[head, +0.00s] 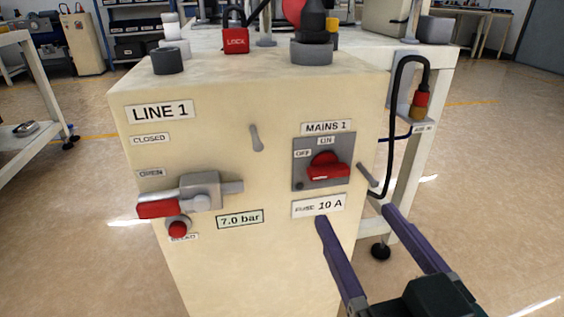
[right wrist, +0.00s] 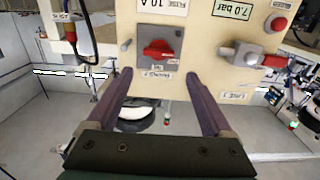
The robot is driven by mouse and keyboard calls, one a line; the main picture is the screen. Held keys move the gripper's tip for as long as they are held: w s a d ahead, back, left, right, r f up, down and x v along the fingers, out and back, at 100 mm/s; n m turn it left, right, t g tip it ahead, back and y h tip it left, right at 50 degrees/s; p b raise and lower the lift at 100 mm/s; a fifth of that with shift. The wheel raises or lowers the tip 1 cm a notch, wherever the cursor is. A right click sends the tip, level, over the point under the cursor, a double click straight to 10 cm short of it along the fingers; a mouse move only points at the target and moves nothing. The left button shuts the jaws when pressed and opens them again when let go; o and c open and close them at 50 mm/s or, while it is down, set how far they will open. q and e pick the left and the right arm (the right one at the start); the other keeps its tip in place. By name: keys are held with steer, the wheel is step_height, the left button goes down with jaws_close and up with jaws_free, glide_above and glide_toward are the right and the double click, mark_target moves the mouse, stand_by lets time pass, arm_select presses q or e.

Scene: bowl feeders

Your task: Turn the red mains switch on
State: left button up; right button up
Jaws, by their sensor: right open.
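The red mains switch (head: 328,171) sits on a grey plate (head: 300,176) under the MAINS 1 label on the cream cabinet. Its handle lies about level, across the plate. ON is marked above it and OFF at its upper left. In the right wrist view the red switch (right wrist: 158,50) appears upside down, beyond the fingertips and about centred between them. My right gripper (head: 354,213) is open and empty, low and right of the switch in the head view, apart from it. It also shows in the right wrist view (right wrist: 158,74). My left gripper is out of view.
On the cabinet (head: 270,260) are a red-handled valve (head: 200,192), a red button (head: 178,228) and a small grey lever (head: 257,138). A red LOCK padlock (head: 235,41) stands at the top. A black cable (head: 394,110) hangs on the right side.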

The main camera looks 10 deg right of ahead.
mark_target(332, 173)
steer(key=w+b, duration=0.2)
steer(key=w, duration=0.7)
steer(key=shift+w+r, duration=0.1)
steer(key=shift+w, duration=0.25)
steer(key=c, duration=1.1)
